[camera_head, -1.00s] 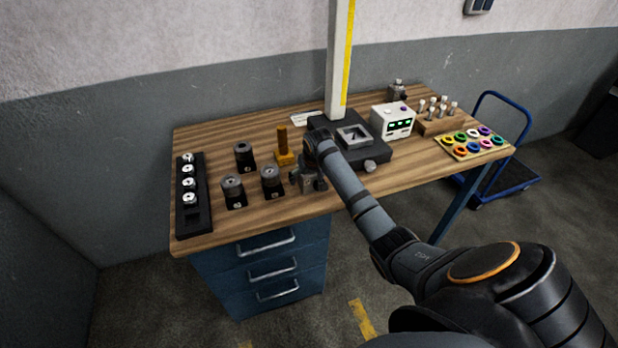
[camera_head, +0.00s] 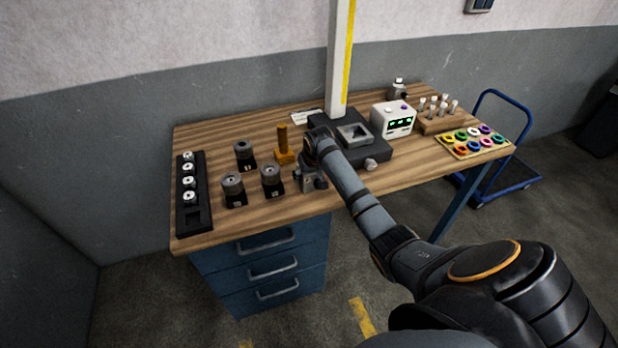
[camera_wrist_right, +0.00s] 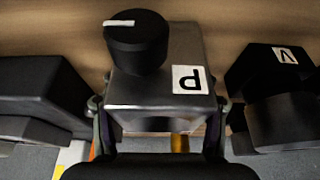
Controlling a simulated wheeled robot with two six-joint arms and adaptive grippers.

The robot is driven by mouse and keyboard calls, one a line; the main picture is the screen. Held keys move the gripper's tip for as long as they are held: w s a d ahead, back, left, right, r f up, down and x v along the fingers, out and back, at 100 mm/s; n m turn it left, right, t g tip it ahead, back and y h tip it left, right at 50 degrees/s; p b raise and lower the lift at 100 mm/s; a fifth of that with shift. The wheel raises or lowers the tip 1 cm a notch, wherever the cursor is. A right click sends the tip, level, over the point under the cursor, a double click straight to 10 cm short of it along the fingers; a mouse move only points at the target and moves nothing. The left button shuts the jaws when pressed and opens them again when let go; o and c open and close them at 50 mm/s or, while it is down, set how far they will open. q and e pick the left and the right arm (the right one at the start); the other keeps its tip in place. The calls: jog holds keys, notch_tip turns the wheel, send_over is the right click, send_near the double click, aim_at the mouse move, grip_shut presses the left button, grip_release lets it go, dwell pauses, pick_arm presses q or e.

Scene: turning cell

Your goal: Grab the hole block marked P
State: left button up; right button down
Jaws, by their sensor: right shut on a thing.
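The hole block marked P (camera_wrist_right: 150,92) is a grey metal block with a white P label and a black round knob on it, seen in the right wrist view. My right gripper (camera_wrist_right: 160,108) is shut on it, with a finger against each side. In the head view my right gripper (camera_head: 312,180) is low at the table's front edge, and my own wrist partly hides the block there. My left gripper is not in view.
Several dark cylindrical gauges (camera_head: 233,187) stand left of my gripper, with an orange post (camera_head: 283,140) behind. A black rack (camera_head: 194,219) lies far left. A dark machine base (camera_head: 375,152) and white display box (camera_head: 393,122) stand to the right.

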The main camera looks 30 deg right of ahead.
jog(key=shift+w+r, duration=0.1)
jog(key=shift+r, duration=0.05)
jog(key=shift+r+b, duration=0.3)
jog(key=shift+r, duration=0.15)
notch_tip(320, 180, up, 2)
jog(key=shift+d+b, duration=0.1)
jog(key=shift+b, duration=0.35)
jog(key=s+r, duration=0.1)
jog(key=r, duration=0.1)
jog(key=s+r, duration=0.1)
jog(key=s, duration=0.1)
jog(key=s+d+r+b, duration=0.1)
jog(key=r, duration=0.1)
jog(key=shift+s+r, duration=0.3)
jog(key=shift+s, duration=0.1)
jog(key=s+d+r+b, duration=0.1)
jog(key=s+r, duration=0.3)
jog(key=s, duration=0.5)
jog(key=shift+d+b, duration=0.15)
jog(key=shift+b, duration=0.7)
jog(key=shift+r, duration=0.15)
